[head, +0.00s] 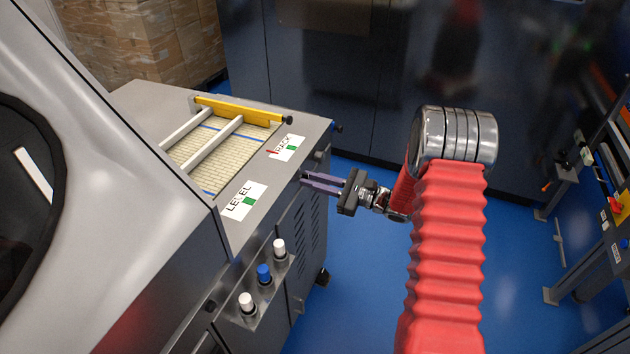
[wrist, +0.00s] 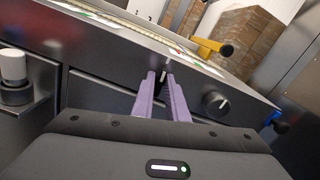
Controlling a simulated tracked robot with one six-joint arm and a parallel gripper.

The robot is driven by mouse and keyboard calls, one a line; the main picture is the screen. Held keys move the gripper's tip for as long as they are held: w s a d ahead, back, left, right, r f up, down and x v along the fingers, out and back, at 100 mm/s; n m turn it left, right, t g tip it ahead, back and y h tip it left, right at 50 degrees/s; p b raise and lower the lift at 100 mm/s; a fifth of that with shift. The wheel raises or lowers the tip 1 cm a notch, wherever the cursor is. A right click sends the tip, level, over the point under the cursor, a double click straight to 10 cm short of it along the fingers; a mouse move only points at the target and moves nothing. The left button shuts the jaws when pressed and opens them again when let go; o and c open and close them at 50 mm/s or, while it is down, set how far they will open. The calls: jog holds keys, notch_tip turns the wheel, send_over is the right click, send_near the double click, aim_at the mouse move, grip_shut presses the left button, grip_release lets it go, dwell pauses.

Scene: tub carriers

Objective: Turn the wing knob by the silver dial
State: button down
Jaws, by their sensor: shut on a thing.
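My gripper (head: 305,180) reaches the side panel of the grey machine from the right, just under its top edge. In the wrist view its two purple fingers (wrist: 162,80) are close together and shut on a small dark knob with a pale line (wrist: 163,75), which I take to be the wing knob. The fingers hide most of it, so its angle is unclear. A round black knob with a white pointer (wrist: 214,103) sits apart to the right on the same panel; it also shows in the head view (head: 321,155). I cannot make out a silver dial.
The machine top carries a LEVEL label (head: 240,202), another label (head: 286,148) and a yellow bar (head: 238,110). White and blue buttons (head: 264,273) stick out on the near side. Cardboard boxes (head: 145,40) stand behind.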

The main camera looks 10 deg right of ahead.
jog(key=shift+s+a, duration=0.1)
jog(key=shift+a, duration=0.15)
jog(key=c, duration=1.8)
grip_release()
jog(key=shift+c, duration=0.2)
jog(key=shift+d, duration=0.1)
jog(key=shift+d, duration=0.15)
jog(key=v, duration=1.3)
jog(key=shift+s+d, duration=0.2)
